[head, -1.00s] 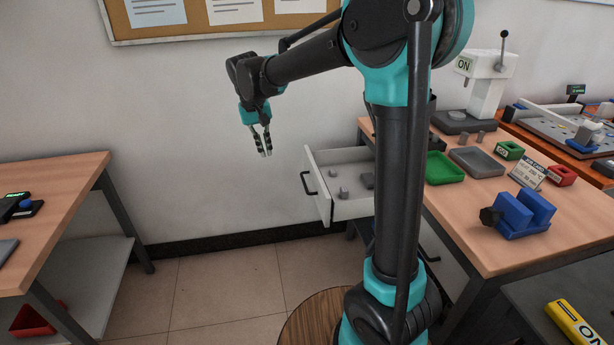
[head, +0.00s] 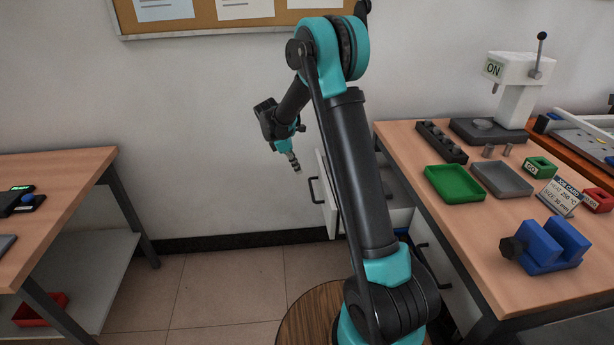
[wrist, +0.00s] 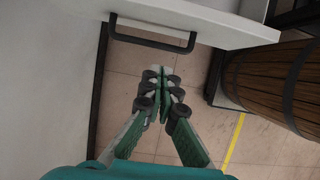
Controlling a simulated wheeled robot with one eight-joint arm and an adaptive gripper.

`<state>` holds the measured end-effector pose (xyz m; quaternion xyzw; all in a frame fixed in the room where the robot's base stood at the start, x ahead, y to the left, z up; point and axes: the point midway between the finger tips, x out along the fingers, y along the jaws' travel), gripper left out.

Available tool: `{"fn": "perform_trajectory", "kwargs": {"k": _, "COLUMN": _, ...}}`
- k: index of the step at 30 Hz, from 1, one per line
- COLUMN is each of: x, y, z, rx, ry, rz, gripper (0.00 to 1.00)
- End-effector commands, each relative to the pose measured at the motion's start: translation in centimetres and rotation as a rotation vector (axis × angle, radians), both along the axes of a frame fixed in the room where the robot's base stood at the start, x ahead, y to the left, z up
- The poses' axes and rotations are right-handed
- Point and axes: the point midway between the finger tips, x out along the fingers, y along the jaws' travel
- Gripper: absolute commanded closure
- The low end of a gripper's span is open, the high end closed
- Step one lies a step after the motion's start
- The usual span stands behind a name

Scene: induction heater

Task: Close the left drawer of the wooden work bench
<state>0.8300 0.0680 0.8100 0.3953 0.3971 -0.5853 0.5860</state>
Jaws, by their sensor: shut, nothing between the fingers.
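The wooden work bench (head: 455,215) stands at right in the head view. Its left drawer (head: 322,190) is pulled out, with a white front and a black handle (head: 312,190). My arm hides much of the drawer. My gripper (head: 297,168) is shut and empty, just left of the drawer front near its upper part. In the wrist view the drawer front (wrist: 215,22) and its dark handle (wrist: 150,38) cross the top. My gripper's closed fingertips (wrist: 158,72) are below the handle in that picture, with floor behind them. I cannot see contact.
A second drawer handle (head: 428,258) shows lower right, behind my arm. Green tray (head: 455,183), grey tray (head: 502,180) and blue block (head: 548,245) sit on the bench top. Another table (head: 60,190) stands at left. The floor (head: 230,290) between is clear.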

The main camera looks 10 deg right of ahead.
Motion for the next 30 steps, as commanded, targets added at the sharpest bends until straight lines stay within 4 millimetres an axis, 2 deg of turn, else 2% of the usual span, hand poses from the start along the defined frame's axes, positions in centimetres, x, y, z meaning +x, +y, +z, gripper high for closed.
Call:
{"fn": "perform_trajectory", "kwargs": {"k": 15, "x": 0.0, "y": -3.4, "z": -8.6, "rx": 0.000, "ry": -0.002, "rz": -0.002, "gripper": 1.00}}
{"fn": "perform_trajectory", "kwargs": {"k": 22, "x": 0.0, "y": -6.5, "z": -8.6, "rx": 0.000, "ry": -0.002, "rz": -0.005, "gripper": 1.00}}
{"fn": "perform_trajectory", "kwargs": {"k": 30, "x": 0.0, "y": -7.4, "z": -8.6, "rx": 0.000, "ry": -0.002, "rz": -0.001, "gripper": 1.00}}
